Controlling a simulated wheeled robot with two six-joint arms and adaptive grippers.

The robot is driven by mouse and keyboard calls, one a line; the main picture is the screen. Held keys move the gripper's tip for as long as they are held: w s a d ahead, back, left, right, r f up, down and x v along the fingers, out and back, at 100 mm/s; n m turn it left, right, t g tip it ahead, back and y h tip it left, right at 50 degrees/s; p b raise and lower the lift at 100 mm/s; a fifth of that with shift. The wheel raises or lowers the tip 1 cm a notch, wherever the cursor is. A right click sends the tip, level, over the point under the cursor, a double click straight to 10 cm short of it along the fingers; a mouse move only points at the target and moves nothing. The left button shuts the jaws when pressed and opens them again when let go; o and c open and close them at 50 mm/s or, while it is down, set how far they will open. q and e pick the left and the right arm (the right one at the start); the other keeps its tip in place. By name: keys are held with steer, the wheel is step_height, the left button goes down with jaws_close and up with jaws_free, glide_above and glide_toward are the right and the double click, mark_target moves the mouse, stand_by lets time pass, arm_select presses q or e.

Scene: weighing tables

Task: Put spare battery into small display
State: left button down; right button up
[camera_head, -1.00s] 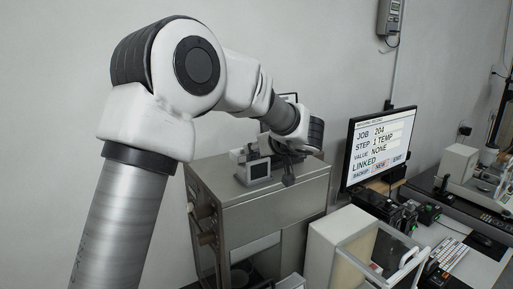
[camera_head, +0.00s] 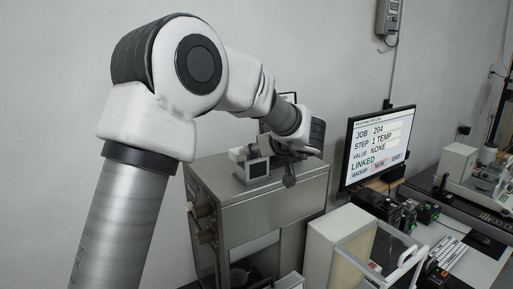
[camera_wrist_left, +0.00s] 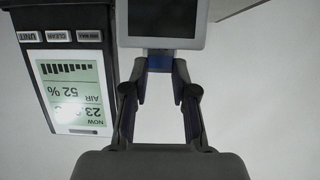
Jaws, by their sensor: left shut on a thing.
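The small display (camera_head: 258,169) stands on top of the metal cabinet, its screen dark in a grey frame. Its lower part also shows upside down at the top of the left wrist view (camera_wrist_left: 166,22). My left gripper (camera_wrist_left: 159,76) is shut on a small blue piece (camera_wrist_left: 160,63), which looks like the spare battery, at the tips of its fingers. The piece is right at the display's edge; I cannot tell how far in it sits. In the head view my left gripper (camera_head: 280,163) is just right of the display. My right gripper is not in view.
A larger readout (camera_wrist_left: 72,90) with buttons is close to the gripper's left in the wrist view. The metal cabinet (camera_head: 290,205) is under the display. A monitor (camera_head: 378,148) and a white glazed case (camera_head: 340,240) stand to its right.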

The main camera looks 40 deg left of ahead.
arm_select(q)
steer(key=shift+f+b, duration=0.3)
steer(key=shift+f, duration=0.55)
steer(key=shift+c, duration=1.8)
jaws_free()
steer(key=shift+r, duration=0.1)
steer(key=shift+r+p, duration=0.45)
steer(key=shift+r, duration=3.5)
steer(key=shift+f, duration=0.1)
